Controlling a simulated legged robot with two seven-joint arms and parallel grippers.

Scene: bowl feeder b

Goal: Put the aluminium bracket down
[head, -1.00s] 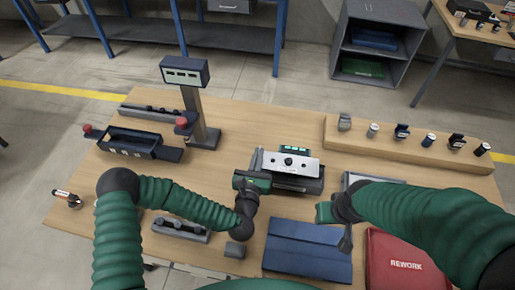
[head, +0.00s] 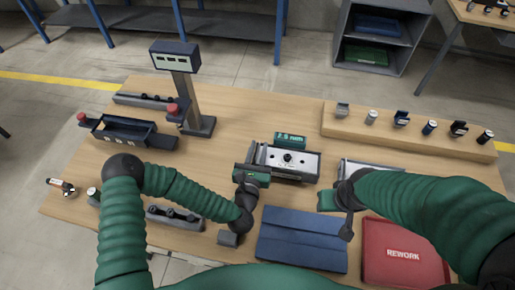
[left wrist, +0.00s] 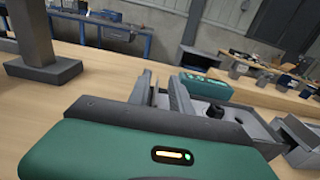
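The aluminium bracket (head: 288,159), a silver plate with a black knob, lies level in a dark fixture (head: 292,177) at the middle of the table. It also shows in the left wrist view (left wrist: 205,114). My left gripper (head: 257,153) is at the bracket's left end. In the left wrist view its two fingers (left wrist: 161,96) stand apart, one each side of the bracket's end, with a gap showing; it looks open. My right gripper (head: 347,222) hangs above the table between the blue and red items; its fingertips are too unclear to judge.
A green display (head: 290,141) reading 7.5 mm stands behind the fixture. A blue folded mat (head: 302,238) and red REWORK case (head: 404,252) lie in front. A display post (head: 187,95) and dark bin (head: 124,132) stand left. A wooden riser (head: 410,132) with several small parts is back right.

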